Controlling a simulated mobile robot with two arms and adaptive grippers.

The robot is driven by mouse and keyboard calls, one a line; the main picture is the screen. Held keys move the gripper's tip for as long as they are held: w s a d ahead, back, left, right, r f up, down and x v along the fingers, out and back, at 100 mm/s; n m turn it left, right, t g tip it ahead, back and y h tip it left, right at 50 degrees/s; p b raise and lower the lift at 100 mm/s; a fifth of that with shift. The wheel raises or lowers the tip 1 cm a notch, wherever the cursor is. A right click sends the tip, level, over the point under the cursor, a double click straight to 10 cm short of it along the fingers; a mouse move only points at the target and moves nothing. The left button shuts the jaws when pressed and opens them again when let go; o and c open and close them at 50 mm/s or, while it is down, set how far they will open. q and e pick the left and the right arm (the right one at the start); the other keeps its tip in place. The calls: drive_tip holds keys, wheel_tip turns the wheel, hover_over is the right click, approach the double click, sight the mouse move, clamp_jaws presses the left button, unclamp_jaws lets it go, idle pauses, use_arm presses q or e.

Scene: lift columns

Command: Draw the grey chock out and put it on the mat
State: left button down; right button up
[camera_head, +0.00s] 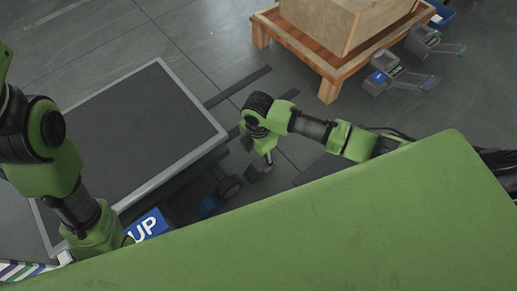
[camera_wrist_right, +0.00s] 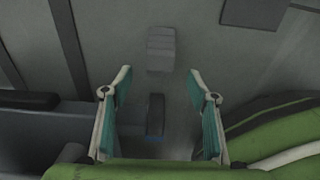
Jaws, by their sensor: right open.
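The grey chock (camera_wrist_right: 160,48) is a small ribbed block on the floor, just beyond the fingertips in the right wrist view. In the head view a small grey block (camera_head: 252,173) that looks like it lies close by a dark wheel (camera_head: 229,187). My right gripper (camera_wrist_right: 160,78) is open and empty, its teal-padded fingers apart, with the chock ahead of the gap. In the head view the gripper (camera_head: 268,160) points down beside the block. A dark flat rectangle (camera_head: 318,170) on the floor to the right may be the mat, partly hidden by my body. My left gripper is out of view.
A wooden pallet (camera_head: 329,91) bears a large box (camera_head: 345,25) at upper right. The wheel (camera_wrist_right: 155,116) shows between the fingers.

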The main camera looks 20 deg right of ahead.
sight(258, 165)
drive_tip(key=shift+r, duration=2.3)
